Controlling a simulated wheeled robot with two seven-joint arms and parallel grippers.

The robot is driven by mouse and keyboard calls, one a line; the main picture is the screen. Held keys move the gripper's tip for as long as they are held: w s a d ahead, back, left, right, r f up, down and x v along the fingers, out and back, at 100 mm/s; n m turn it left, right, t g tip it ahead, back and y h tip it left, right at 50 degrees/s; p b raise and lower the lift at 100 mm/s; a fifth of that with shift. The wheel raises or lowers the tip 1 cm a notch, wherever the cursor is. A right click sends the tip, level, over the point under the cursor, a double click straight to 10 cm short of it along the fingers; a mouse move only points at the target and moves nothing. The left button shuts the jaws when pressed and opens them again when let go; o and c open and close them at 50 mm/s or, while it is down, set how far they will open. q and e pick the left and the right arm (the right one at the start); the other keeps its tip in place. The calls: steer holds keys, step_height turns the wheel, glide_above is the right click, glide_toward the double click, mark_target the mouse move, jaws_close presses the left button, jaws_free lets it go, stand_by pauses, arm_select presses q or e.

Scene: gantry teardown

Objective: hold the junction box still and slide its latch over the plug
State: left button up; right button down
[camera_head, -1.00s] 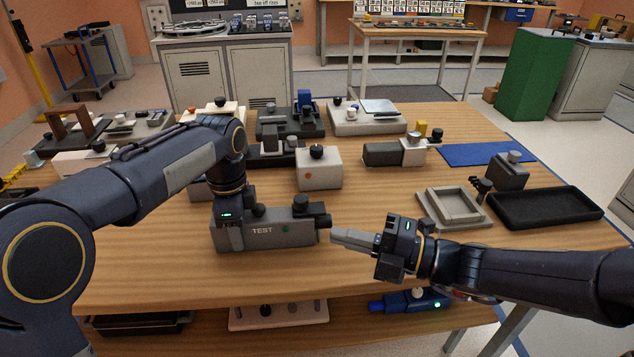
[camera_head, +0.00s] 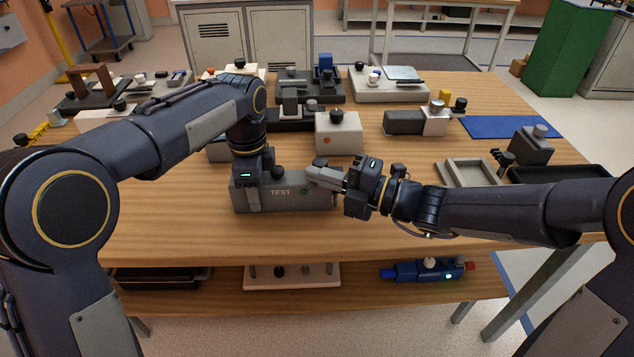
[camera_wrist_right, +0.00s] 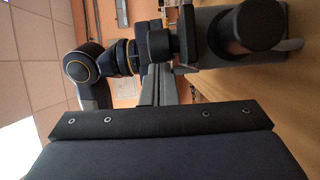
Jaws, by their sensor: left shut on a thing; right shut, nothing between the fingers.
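The junction box (camera_head: 290,197) is a grey box marked TEST, standing on the wooden table near its front edge. My left gripper (camera_head: 246,192) comes down on the box's left end and is shut on it. A dark knob (camera_head: 278,173) stands on top of the box. My right gripper (camera_head: 318,172) is shut and empty, its fingertips at the upper right end of the box. They cover the latch and plug there, and I cannot tell whether they touch. The right wrist view shows a black round part (camera_wrist_right: 262,25) close up on a grey body.
A cream box with a black knob (camera_head: 339,135) stands just behind the junction box. A grey open tray (camera_head: 468,172) and a black tray (camera_head: 560,175) lie to the right. The table's front strip is clear. A blue device (camera_head: 425,270) lies on the lower shelf.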

steer(key=shift+w+d, duration=0.1)
steer(key=shift+d, duration=0.05)
arm_select(q)
steer(key=shift+a, duration=0.1)
arm_select(e)
steer(key=shift+w+d, duration=0.2)
steer(key=shift+d, duration=0.3)
steer(key=shift+w+d, duration=0.15)
steer(key=shift+d, duration=0.3)
steer(key=s+d, duration=0.5)
steer(key=s, duration=0.2)
steer(key=shift+s+d, duration=0.25)
steer(key=shift+d, duration=0.15)
